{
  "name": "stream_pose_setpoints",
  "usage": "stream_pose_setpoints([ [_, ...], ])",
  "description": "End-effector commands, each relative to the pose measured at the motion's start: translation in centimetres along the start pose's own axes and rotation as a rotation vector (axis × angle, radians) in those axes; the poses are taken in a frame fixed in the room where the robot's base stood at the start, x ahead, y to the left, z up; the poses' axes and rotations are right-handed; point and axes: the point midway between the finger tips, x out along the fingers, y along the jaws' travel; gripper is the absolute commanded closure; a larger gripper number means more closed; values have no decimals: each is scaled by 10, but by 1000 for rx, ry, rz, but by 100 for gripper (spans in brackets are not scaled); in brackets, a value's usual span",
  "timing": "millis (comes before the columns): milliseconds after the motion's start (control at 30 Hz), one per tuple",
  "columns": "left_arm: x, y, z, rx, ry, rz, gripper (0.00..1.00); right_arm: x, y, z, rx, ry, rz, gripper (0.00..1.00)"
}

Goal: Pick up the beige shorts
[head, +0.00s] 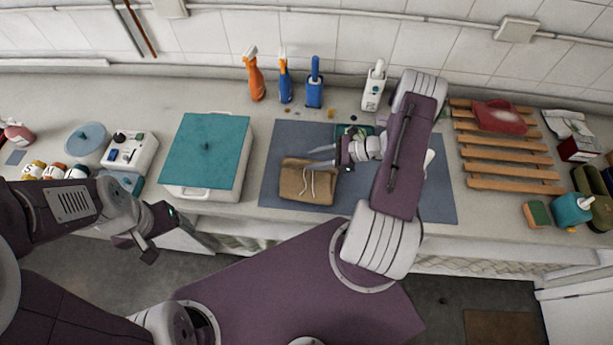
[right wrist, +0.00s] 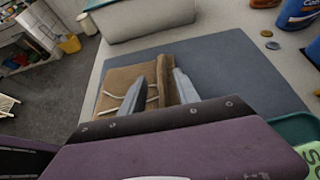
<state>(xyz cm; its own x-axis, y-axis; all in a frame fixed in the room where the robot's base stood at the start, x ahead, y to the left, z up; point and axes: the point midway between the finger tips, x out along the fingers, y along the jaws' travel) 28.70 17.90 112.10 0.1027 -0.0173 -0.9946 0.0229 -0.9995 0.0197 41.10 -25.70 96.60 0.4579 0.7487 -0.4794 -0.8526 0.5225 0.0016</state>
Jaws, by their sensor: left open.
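The beige shorts (head: 308,186) lie folded on the blue-grey mat (head: 390,197), with a pale drawstring on top. They also show in the right wrist view (right wrist: 118,82), partly hidden behind my right gripper. My right gripper (head: 319,156) is open at the shorts' upper right edge, its two pale fingers apart. In the right wrist view the fingers (right wrist: 170,72) overlap the shorts, with beige cloth visible between them; contact cannot be told. My left gripper (head: 155,232) is open and empty in front of the counter, left of the shorts.
A white box with a teal lid (head: 207,148) stands left of the mat. Spray bottles (head: 254,75) and a blue bottle (head: 314,85) stand behind it. A wooden slatted rack (head: 507,157) with a red cloth (head: 498,116) lies to the right. The mat's front right is clear.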

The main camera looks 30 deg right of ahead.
Motion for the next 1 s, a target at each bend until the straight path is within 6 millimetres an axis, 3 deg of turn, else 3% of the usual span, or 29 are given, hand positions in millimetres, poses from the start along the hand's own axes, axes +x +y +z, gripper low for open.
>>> stream_pose_setpoints([
  [267,-1,0,0,0,0,0,24,5,0,0,-1,1,-1,65],
  [400,-1,0,0,0,0,0,24,5,0,0,-1,1,0,100],
  [800,0,0,0,0,0,0,24,4,0,1,-1,1,-1,100],
  [1000,6,0,1,0,0,0,24,-5,-1,16,-4,1,-2,100],
])
